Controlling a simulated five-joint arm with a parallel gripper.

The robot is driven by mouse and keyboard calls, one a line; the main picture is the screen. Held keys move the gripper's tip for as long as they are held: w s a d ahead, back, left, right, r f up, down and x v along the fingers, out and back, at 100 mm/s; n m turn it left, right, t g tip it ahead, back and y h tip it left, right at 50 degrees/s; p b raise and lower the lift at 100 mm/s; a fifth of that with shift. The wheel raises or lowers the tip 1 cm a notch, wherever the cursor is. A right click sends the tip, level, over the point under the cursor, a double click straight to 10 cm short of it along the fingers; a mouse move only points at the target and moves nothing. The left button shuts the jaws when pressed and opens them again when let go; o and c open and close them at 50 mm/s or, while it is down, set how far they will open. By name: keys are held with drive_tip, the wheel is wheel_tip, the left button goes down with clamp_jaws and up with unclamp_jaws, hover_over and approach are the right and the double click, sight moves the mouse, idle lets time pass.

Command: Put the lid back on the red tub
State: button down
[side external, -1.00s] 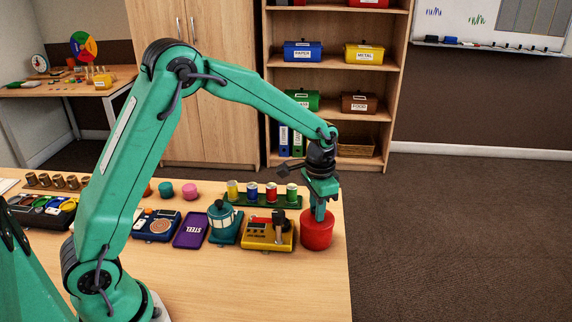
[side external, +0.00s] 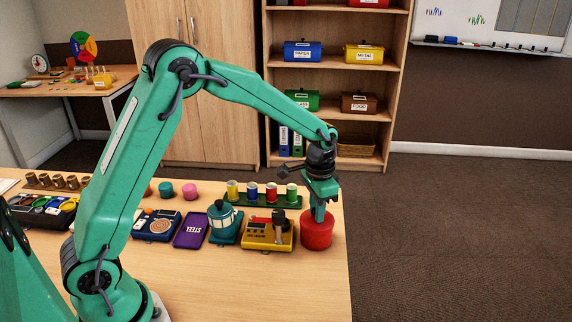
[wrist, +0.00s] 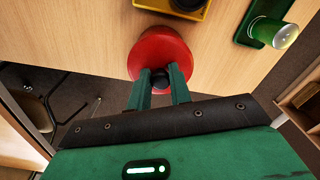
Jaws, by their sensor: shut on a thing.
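The red tub (side external: 317,236) stands upright on the table near its right edge. A red lid (wrist: 160,42) with a dark knob (wrist: 160,80) shows in the wrist view. My gripper (side external: 319,217) points down from above, its fingertips at the top of the tub. In the wrist view my two green fingers (wrist: 160,84) stand on either side of the dark knob and are shut on it. The lid lies over the tub's mouth. The tub's rim is too small to tell whether the lid sits fully flush.
A teal pot (side external: 221,214) and a purple tray (side external: 191,230) stand further left. The table front is clear.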

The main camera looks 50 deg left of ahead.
drive_tip(key=c, duration=0.7)
unclamp_jaws()
drive_tip(key=shift+r, duration=0.15)
drive_tip(key=shift+r, duration=3.4)
clamp_jaws()
drive_tip(key=shift+f, duration=2.4)
